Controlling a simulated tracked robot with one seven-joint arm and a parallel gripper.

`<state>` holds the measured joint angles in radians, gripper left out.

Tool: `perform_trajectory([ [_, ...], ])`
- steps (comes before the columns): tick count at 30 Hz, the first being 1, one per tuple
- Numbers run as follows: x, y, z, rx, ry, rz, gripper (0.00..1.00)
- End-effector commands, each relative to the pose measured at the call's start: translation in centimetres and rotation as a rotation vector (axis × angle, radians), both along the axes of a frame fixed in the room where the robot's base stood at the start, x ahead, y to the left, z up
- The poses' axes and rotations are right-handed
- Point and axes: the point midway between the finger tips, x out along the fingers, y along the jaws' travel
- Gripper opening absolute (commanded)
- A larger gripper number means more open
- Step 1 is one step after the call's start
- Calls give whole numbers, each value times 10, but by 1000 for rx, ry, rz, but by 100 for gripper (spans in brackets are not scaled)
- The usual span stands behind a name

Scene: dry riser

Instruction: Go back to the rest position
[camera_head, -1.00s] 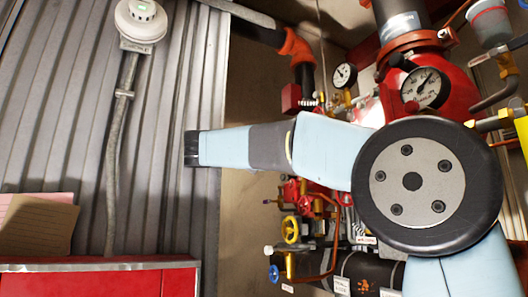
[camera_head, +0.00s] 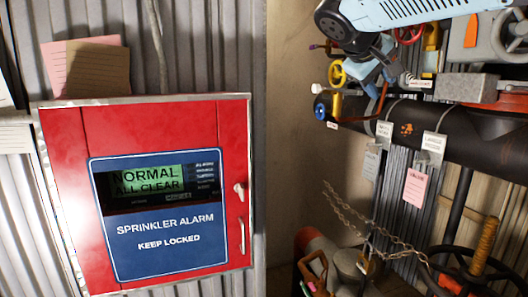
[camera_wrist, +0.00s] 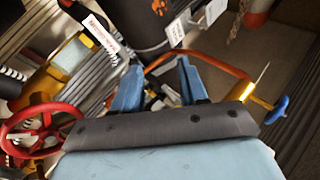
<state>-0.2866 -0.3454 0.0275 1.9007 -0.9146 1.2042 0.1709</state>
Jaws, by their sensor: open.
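My gripper (camera_wrist: 160,72) is open in the wrist view, with its two blue fingers apart and nothing held between them. An orange-red curved pipe (camera_wrist: 165,55) and small fittings show beyond and around the fingertips. In the head view, my gripper (camera_head: 378,78) is at the upper right, in front of the valve fittings. It is partly mixed with the pipework there, so contact cannot be told. My light-blue arm reaches in from the top right.
A red sprinkler alarm cabinet (camera_head: 228,125), its display reading NORMAL ALL CLEAR, hangs at left. A red handwheel (camera_wrist: 42,130) is close in the wrist view.

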Motion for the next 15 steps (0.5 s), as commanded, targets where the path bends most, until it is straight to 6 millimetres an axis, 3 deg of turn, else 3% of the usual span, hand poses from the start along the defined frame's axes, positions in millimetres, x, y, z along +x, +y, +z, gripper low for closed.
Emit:
perform_trajectory([
  [3,-43,-11,-56,160,67,-4,43],
  [9,-110,-8,-144,447,127,-22,43],
  [15,-161,9,-210,701,124,-60,43],
])
